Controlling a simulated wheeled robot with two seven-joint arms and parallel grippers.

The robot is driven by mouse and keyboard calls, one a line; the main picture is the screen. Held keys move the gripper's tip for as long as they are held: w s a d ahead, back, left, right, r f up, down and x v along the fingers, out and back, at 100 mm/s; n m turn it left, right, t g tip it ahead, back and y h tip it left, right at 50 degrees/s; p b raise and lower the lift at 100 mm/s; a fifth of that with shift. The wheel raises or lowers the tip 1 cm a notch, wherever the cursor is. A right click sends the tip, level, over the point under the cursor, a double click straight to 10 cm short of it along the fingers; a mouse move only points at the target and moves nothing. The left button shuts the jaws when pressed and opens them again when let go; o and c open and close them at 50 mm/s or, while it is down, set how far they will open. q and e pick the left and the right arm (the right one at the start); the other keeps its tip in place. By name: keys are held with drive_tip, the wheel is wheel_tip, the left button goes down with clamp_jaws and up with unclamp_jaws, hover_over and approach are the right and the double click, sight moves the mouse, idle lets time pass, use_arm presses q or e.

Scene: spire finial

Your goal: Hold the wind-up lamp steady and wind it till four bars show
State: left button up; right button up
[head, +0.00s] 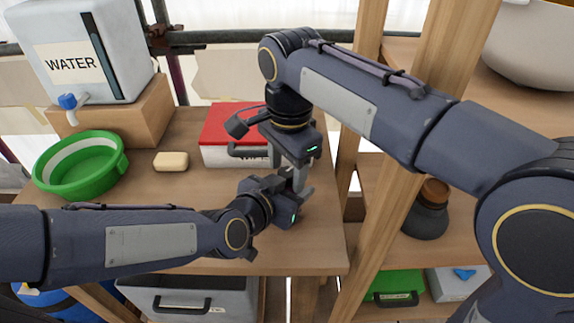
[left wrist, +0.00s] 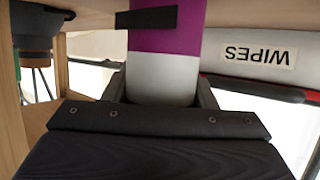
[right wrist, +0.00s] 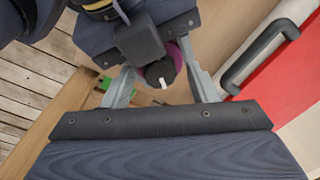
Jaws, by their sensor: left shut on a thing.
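The wind-up lamp is a purple and grey cylinder (left wrist: 165,75). In the left wrist view it sits between the fingers of my left gripper (left wrist: 160,95), which is shut on it. A dark strip (left wrist: 147,18) crosses its purple part. In the head view the grippers mostly hide the lamp. My right gripper (head: 290,170) is above my left gripper (head: 290,203). In the right wrist view the right gripper's fingers (right wrist: 160,85) stand apart on either side of the lamp's dark round end (right wrist: 160,70), which has a white mark. No charge bars can be made out.
A red-lidded wipes box (head: 225,125) stands close behind the grippers. A soap bar (head: 171,161), green basin (head: 80,165) and water container (head: 85,50) on a wooden block (head: 120,120) are at the left. A wooden post (head: 390,200) rises at the right.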

sight(286, 172)
wheel_tip(286, 172, up, 12)
drive_tip(key=shift+s+d, duration=0.2)
drive_tip(key=shift+s, duration=0.05)
idle(0.4)
drive_tip(key=f+n, duration=0.2)
drive_tip(key=f, duration=0.2)
drive_tip(key=f+n, duration=0.2)
drive_tip(key=f, duration=0.2)
drive_tip(key=f+n, duration=0.3)
drive_tip(key=f, duration=0.1)
drive_tip(key=shift+w+a, duration=0.25)
idle(0.4)
drive_tip(key=c, duration=1)
